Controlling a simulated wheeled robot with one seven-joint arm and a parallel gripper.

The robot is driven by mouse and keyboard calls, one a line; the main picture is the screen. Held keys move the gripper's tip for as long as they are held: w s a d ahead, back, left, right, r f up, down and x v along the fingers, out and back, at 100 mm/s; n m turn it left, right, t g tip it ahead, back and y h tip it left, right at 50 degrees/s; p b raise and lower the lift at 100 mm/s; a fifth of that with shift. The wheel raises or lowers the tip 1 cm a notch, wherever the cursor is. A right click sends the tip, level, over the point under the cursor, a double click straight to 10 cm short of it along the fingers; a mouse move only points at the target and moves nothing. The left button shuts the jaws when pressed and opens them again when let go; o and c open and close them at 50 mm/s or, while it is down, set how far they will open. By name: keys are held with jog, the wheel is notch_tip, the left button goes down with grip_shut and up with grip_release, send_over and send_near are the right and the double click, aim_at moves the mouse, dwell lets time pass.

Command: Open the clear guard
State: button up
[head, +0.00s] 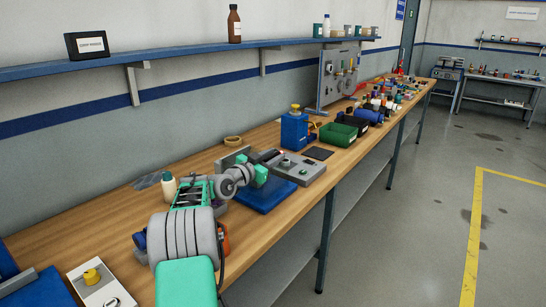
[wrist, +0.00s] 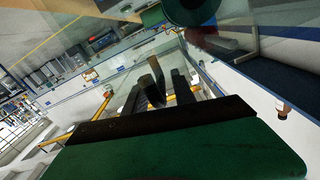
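A fixture with a blue base plate (head: 262,197) stands on the wooden bench in the head view. A pale upright panel (head: 232,158) rises at its back left; I cannot tell whether it is part of the clear guard. My gripper (head: 272,156) is over this fixture, beside the grey control box. In the wrist view the dark fingers of my gripper (wrist: 168,85) show past a black bar and green palm. A gap shows between them, but whether they pinch a thin edge is unclear. The guard's outline is hard to make out, partly hidden by my arm.
A grey control box (head: 302,167) with buttons sits to the right of the fixture. Beyond it are a blue device (head: 294,131), a green bin (head: 338,134) and a black bin (head: 357,123). A white bottle (head: 169,186) stands left of my arm. A wall shelf (head: 190,53) runs above.

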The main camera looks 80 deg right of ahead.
grip_shut()
dwell(1.2)
